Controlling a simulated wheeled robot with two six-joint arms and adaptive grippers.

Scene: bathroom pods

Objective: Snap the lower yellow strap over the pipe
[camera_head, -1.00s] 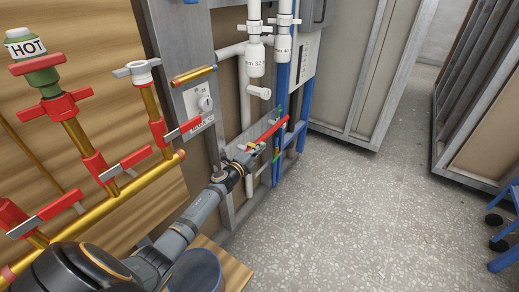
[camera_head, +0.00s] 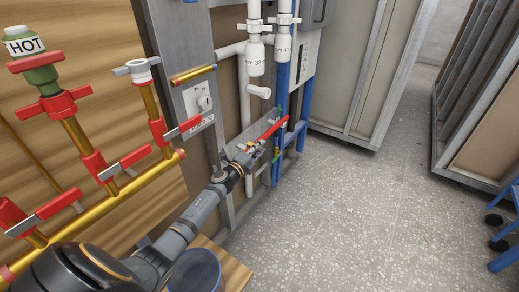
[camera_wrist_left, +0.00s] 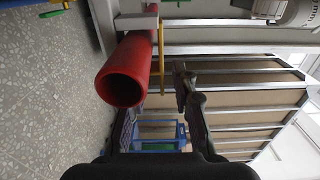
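The red pipe (camera_wrist_left: 128,75) shows large in the left wrist view, its open end towards the camera. It also shows in the head view (camera_head: 272,128), beyond my left gripper (camera_head: 248,154). A thin yellow strap (camera_wrist_left: 162,62) stands straight out beside the pipe in the left wrist view and is not wrapped over its near side. My left gripper (camera_wrist_left: 155,108) looks open and empty. One finger is right of the strap, the other lies lower left, below the pipe's end. Whether either touches the strap is unclear. My right gripper is not in view.
White pipes (camera_head: 255,62) and blue pipes (camera_head: 305,100) stand behind the work spot. Brass pipes with red valves (camera_head: 92,165) line the wooden panel at left. A green piece (camera_wrist_left: 50,14) shows at the wrist view's top left.

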